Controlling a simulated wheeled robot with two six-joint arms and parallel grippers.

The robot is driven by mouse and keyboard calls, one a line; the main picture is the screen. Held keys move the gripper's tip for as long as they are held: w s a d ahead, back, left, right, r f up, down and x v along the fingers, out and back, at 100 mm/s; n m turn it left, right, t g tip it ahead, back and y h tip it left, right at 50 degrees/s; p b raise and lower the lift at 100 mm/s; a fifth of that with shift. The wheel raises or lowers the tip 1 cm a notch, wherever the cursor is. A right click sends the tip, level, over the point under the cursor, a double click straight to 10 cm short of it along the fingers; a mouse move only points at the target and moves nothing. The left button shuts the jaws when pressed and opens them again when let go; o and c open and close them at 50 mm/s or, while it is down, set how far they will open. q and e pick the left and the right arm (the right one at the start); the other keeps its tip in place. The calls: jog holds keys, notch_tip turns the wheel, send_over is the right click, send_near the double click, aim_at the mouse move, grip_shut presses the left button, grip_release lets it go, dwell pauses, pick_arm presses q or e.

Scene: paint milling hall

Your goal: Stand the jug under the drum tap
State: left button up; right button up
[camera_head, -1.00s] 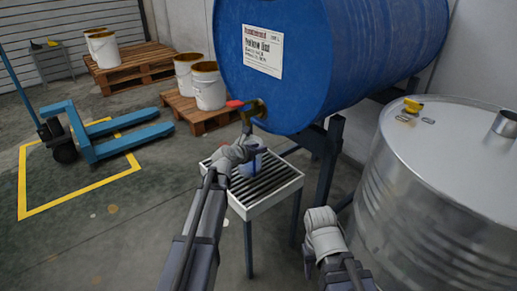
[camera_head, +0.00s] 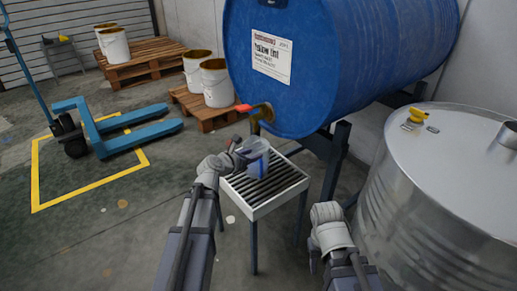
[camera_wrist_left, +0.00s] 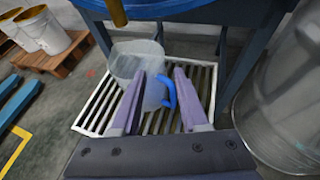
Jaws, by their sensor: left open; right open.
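The clear jug (camera_head: 257,152) with a blue handle stands upright on the slatted stand (camera_head: 247,209), below the brass drum tap (camera_head: 263,113) with its red lever. In the left wrist view the jug (camera_wrist_left: 130,62) is just beyond my fingers. Its blue handle (camera_wrist_left: 169,92) shows between them, and the tap (camera_wrist_left: 117,12) hangs above. My left gripper (camera_head: 238,151) is open at the jug's left side; it also shows in the left wrist view (camera_wrist_left: 169,72). I cannot tell whether a finger touches the jug. My right gripper (camera_head: 325,212) is open, low and apart, its fingertips hard to see.
The blue drum (camera_head: 330,80) lies above and behind the stand. A steel vat (camera_head: 440,190) fills the right side. White buckets (camera_head: 214,88) stand on pallets at the back. A blue pallet truck (camera_head: 120,130) is at the left. The floor at front left is clear.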

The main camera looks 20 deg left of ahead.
pick_arm(q)
jog(key=shift+v, duration=0.85)
jog(key=s+d+f+m+g, duration=0.45)
jog(key=d+m, duration=0.25)
jog(key=m, duration=0.2)
jog(key=s+d+f+m+g, duration=0.35)
jog(key=s+d+m, duration=0.25)
jog(key=d+m, duration=0.2)
jog(key=s+f+m+g+y, duration=0.2)
jog(key=s+m, duration=0.6)
jog(key=m, duration=0.1)
jog(key=s+d+f+m+g+y, duration=0.1)
jog(key=s+f+m+g+y, duration=0.2)
jog(key=s+m, duration=0.5)
jog(key=shift+d+m+y, duration=0.25)
jog(key=shift+m+y, duration=0.05)
jog(key=shift+m, duration=0.6)
